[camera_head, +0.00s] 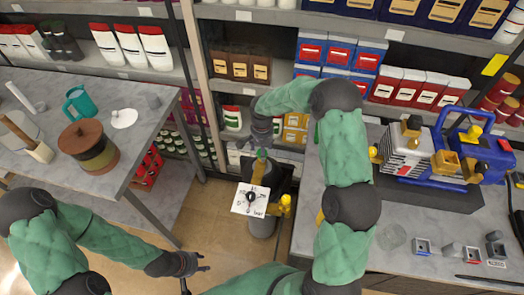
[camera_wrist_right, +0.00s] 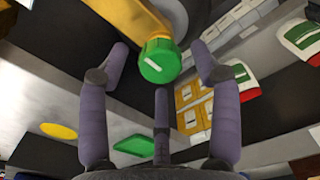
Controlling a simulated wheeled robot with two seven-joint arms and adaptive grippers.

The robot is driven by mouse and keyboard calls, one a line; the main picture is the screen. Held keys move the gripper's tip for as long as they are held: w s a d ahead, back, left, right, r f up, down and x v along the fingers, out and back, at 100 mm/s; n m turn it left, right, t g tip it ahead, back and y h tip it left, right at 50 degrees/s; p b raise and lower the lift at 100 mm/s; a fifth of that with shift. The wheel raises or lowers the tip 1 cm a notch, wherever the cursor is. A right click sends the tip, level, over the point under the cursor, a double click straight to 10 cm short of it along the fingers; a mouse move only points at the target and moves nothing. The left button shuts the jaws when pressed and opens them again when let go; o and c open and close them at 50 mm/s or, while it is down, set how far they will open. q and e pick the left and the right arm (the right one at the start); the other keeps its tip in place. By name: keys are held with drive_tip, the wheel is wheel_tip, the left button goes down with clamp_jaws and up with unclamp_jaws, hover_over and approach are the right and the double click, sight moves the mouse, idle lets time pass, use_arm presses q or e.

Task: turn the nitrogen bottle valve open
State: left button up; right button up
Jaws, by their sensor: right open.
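My left gripper (camera_head: 196,272) is open and empty, low to the left of the bottle.
A bench (camera_head: 305,235) at right carries a blue and white pump (camera_head: 405,150). Stocked shelves stand behind the bottle. Floor is bare left of it.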

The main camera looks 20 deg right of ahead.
drive_tip(key=shift+f, duration=0.3)
drive_tip(key=c, duration=1.1)
drive_tip(key=shift+c, duration=0.3)
